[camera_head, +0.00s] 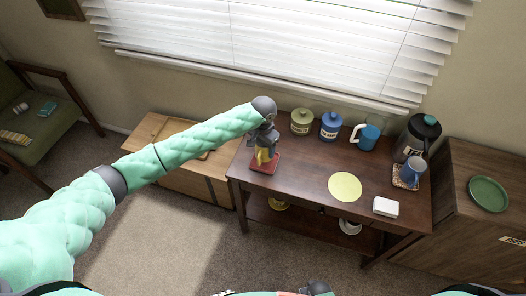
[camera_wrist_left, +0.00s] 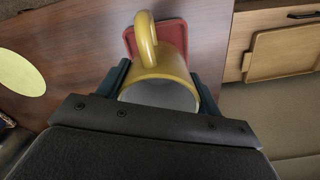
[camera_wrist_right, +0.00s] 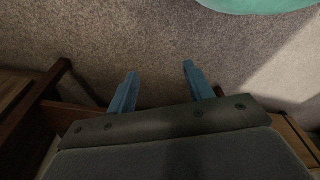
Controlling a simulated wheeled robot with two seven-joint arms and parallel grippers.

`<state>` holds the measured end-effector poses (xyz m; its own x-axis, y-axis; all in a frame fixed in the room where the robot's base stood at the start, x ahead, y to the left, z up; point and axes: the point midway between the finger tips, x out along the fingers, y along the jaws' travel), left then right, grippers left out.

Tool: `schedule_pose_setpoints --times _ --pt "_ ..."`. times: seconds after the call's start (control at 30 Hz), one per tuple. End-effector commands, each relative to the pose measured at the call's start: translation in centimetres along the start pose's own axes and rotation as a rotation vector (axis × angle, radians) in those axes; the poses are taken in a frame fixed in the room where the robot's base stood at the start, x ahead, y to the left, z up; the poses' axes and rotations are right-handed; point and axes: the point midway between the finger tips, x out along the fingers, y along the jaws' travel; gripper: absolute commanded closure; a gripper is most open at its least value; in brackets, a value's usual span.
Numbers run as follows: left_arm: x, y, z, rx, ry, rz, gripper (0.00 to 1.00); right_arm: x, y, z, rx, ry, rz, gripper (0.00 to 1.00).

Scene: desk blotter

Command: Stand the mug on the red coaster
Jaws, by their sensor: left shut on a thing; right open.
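The yellow mug (camera_head: 262,156) is at the left end of the dark wooden table. My left gripper (camera_head: 265,146) is shut on it. In the left wrist view the mug (camera_wrist_left: 157,67) sits between the fingers of my left gripper (camera_wrist_left: 162,84), with its handle facing away from the wrist. The red coaster (camera_head: 264,167) lies flat under the mug in the head view. It also shows behind the mug in the left wrist view (camera_wrist_left: 130,39). I cannot tell whether the mug's base touches it. My right gripper (camera_wrist_right: 160,72) is open and empty above the carpet.
A yellow round mat (camera_head: 345,187) and a white block (camera_head: 386,207) lie on the table. A blue mug (camera_head: 414,172) and a dark pot (camera_head: 420,136) stand at the right.

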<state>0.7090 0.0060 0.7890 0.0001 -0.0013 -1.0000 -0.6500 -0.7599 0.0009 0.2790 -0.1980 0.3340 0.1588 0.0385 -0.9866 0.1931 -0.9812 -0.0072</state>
Motion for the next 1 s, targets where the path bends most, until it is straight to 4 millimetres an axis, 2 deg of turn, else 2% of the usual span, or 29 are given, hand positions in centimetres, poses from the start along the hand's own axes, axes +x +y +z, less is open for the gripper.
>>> schedule_pose_setpoints --times 0.37,0.77,0.8,0.9,1.0 --pt "3.5 0.0 0.1 -0.001 -0.001 -0.001 0.65 2.7 1.1 2.2 -0.011 0.017 0.013 0.48" --pt "4.0 0.0 0.0 -0.001 -0.001 0.0 0.65 2.9 1.1 2.3 -0.011 0.019 0.014 0.48" --pt "4.1 0.0 0.1 -0.001 -0.001 0.0 0.33 3.0 1.1 2.4 -0.011 0.019 0.014 0.48" --pt "4.1 0.0 0.1 0.0 -0.001 -0.001 0.13 3.0 1.2 2.4 -0.011 0.019 0.014 0.48" --pt "4.1 0.0 0.1 0.0 -0.001 0.0 0.13 3.0 1.2 2.5 -0.011 0.018 0.015 0.48"
